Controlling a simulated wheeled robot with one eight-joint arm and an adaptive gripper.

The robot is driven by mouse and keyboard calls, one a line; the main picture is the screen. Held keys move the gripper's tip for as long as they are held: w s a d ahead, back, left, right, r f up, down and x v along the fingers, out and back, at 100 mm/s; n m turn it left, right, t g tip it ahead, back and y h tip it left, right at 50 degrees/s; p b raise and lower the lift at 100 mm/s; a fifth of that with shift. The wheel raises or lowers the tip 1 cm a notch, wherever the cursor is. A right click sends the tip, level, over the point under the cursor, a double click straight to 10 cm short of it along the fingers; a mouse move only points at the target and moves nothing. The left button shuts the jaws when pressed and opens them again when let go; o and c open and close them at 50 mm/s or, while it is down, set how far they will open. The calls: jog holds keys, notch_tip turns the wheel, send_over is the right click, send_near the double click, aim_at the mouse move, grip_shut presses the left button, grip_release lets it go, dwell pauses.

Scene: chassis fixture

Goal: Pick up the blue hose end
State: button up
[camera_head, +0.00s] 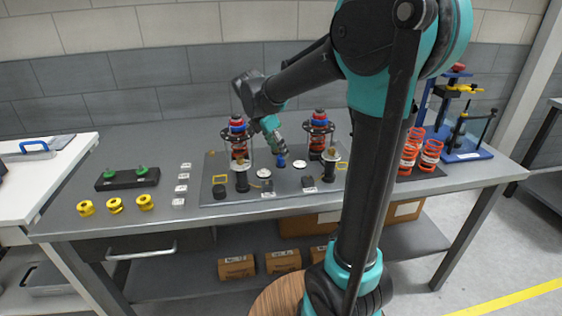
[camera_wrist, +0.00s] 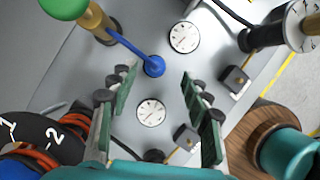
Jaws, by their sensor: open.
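The blue hose end (camera_wrist: 154,67) shows in the wrist view as a round blue tip on a blue hose that runs up and left to a brass-coloured post. In the head view a small blue part (camera_head: 281,162) shows on the grey fixture plate (camera_head: 215,165), just below my gripper. My gripper (camera_wrist: 157,78) is open, with one finger on each side of the hose end in the picture and nothing held between them. Its height above the hose end is hard to tell. My gripper (camera_head: 278,146) points down over the middle of the plate in the head view.
White round dials (camera_wrist: 151,111) and small dark blocks (camera_wrist: 237,79) sit near the hose end. Two red-and-black spring struts (camera_head: 238,137) stand on either side of my gripper. Yellow rings (camera_head: 115,204) lie at the left. Orange springs (camera_head: 431,152) stand at the right.

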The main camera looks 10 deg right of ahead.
aim_at(280, 156)
jog(key=x, duration=0.3)
jog(key=shift+w+f, duration=0.3)
jog(key=shift+w, duration=0.05)
jog(key=shift+w+d+f, duration=0.1)
jog(key=shift+d+f, duration=0.1)
jog(key=shift+f, duration=0.45)
jog(key=shift+c, duration=0.3)
grip_shut()
